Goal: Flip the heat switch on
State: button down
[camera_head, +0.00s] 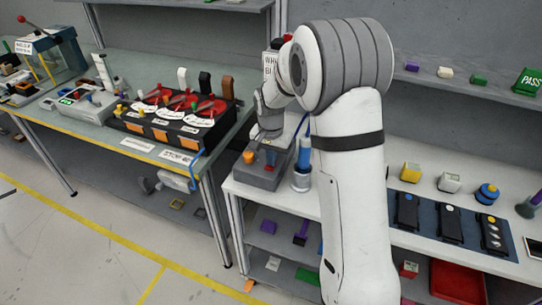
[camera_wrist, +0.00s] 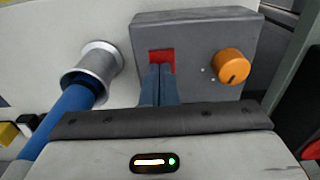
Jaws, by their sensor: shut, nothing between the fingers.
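The heat unit is a grey box (camera_wrist: 198,28) with a red switch (camera_wrist: 161,56) and an orange knob (camera_wrist: 232,66) in the wrist view. My gripper (camera_wrist: 159,70) is shut and empty, its fingertips at the lower part of the red switch and covering some of it. I cannot tell whether they touch it or which way the switch is tipped. In the head view the grey box (camera_head: 262,178) stands at the left end of the white bench, with my gripper (camera_head: 268,140) over it.
A metal holder with a blue-handled tool (camera_wrist: 80,98) stands left of the box in the wrist view. In the head view, a dark mat (camera_head: 462,240) with several devices lies to the right. A second table (camera_head: 60,115) with equipment is at left.

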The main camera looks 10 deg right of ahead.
jog(key=shift+s+f, duration=0.3)
jog(key=shift+f, duration=0.1)
jog(key=shift+r, duration=0.25)
notch_tip(320, 180, up, 14)
jog(key=p, duration=0.1)
jog(key=shift+a+r, duration=0.15)
